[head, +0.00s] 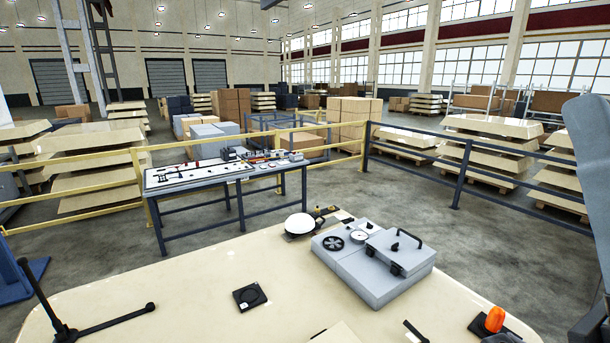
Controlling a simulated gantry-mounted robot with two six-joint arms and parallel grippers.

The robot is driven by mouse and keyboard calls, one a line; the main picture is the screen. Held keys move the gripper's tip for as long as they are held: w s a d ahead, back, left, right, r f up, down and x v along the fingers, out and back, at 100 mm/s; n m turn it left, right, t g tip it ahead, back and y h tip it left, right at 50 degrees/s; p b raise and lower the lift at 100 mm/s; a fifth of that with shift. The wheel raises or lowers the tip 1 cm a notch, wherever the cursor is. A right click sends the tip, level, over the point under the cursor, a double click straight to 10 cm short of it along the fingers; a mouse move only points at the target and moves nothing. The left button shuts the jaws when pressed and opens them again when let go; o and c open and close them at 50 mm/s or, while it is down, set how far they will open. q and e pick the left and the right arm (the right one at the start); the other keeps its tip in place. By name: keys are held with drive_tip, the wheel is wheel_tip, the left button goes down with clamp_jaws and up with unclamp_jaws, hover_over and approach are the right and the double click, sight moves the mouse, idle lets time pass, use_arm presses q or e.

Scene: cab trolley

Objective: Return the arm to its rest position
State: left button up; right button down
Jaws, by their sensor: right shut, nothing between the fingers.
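A grey part of my right arm (588,150) cuts into the right edge of the head view, above and beyond the right side of the cream trolley top (185,290). My right gripper is at this edge, shut and empty, and its fingertips do not show clearly. It is apart from the things on the trolley top. My left arm and left gripper are not in view.
The trolley top bears a grey box with a handled lid (400,250), a white round dome (299,223), a black square piece (249,296), a black lever (105,322) and an orange beacon (495,319). A workbench (200,190) and railings (480,165) stand beyond.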

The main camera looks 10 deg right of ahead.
drive_tip(key=w+a+f+n+g+y, duration=0.1)
drive_tip(key=w+f+n+g+y, duration=0.1)
drive_tip(key=w+f+n+y, duration=0.15)
wheel_tip(320, 180, up, 15)
drive_tip(key=p, duration=1.4)
drive_tip(key=shift+r+h, duration=0.2)
drive_tip(key=shift+h, duration=0.25)
drive_tip(key=shift+s+n, duration=0.1)
drive_tip(key=shift+n, duration=0.15)
